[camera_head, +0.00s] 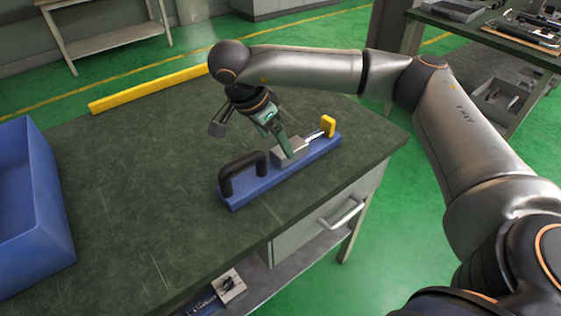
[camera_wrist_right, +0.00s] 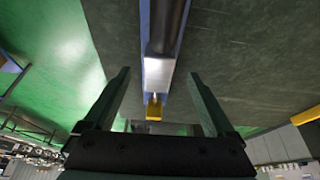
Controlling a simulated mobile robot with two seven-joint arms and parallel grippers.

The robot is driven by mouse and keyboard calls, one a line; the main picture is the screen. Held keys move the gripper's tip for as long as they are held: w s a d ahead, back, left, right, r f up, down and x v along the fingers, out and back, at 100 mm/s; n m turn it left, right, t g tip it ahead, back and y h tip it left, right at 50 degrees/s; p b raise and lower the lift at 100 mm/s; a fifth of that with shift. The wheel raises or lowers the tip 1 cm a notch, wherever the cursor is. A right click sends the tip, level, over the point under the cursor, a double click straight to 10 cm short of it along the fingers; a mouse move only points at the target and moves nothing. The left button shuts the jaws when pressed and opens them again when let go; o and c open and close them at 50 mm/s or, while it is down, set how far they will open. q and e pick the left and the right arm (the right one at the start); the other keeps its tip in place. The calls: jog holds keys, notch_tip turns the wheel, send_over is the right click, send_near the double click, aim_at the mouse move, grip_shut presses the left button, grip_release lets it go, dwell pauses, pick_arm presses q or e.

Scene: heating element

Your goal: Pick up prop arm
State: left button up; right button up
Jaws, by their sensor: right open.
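The prop arm looks to be the long blue piece (camera_head: 300,164) lying on the dark green worktop. It has a black arched handle (camera_head: 240,175) at its near left end, a silver block (camera_head: 297,152) and a yellow tip (camera_head: 328,126) at its far right end. My right gripper (camera_head: 287,150) points down at the silver block and hides part of it. In the right wrist view the open fingers (camera_wrist_right: 160,75) stand apart on either side of the silver block (camera_wrist_right: 158,75), with the yellow tip (camera_wrist_right: 154,110) between them. I cannot tell whether a finger touches it.
A blue bin (camera_head: 45,215) stands at the left of the worktop (camera_head: 130,200). A yellow bar (camera_head: 148,90) lies along its back edge. The middle of the top is clear. A drawer with a silver handle (camera_head: 342,215) is below the front edge.

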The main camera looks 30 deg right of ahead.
aim_at(281, 150)
jog(key=x, duration=0.5)
jog(key=shift+a, duration=0.1)
grip_shut()
dwell(0.6)
jog(key=shift+r, duration=0.15)
